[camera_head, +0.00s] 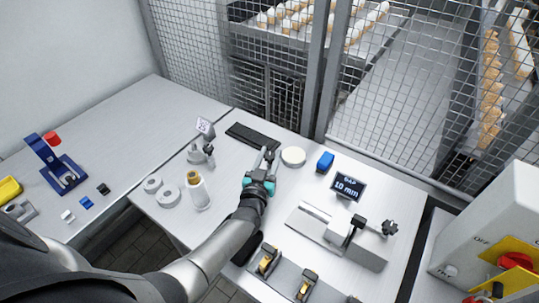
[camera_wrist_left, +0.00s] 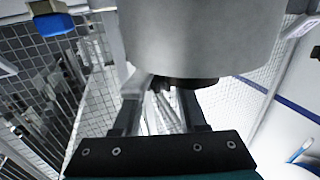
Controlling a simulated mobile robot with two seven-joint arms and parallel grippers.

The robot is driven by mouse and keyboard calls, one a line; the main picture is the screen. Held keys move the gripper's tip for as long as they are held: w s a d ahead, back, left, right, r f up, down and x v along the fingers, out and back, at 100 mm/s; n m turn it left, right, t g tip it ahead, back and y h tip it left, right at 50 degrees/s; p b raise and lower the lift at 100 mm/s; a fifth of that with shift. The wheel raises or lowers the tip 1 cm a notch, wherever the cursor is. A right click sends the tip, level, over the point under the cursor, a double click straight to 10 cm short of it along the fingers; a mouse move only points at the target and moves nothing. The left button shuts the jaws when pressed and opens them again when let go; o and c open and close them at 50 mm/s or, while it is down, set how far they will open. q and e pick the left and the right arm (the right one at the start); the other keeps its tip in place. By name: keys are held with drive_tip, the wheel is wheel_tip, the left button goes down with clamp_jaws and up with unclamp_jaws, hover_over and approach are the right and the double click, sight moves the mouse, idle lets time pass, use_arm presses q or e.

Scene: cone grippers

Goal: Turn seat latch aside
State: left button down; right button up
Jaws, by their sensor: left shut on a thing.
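My left gripper (camera_head: 267,158) reaches over the middle of the bench, teal at the wrist, with its fingers beside a pale round disc. It is shut on a grey part, only a small piece of which shows at the fingers in the head view. In the left wrist view a large grey cylinder (camera_wrist_left: 200,40) with a dark underside covers the fingertips of the gripper (camera_wrist_left: 165,100). The exact contact is hidden. I cannot pick out the seat latch with certainty. My right gripper is not in view.
A dark tray (camera_head: 252,136), the pale disc (camera_head: 293,156), a blue block (camera_head: 325,162) and a gap display (camera_head: 348,187) lie around the gripper. A metal fixture with a knob (camera_head: 390,228) stands right. A bottle (camera_head: 199,193) stands left. Mesh fencing (camera_head: 290,85) closes the back.

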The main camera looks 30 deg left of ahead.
sight(270, 156)
use_arm(q)
drive_tip(key=shift+c, duration=2.2)
unclamp_jaws()
wheel_tip(270, 156, up, 20)
drive_tip(key=p, duration=0.8)
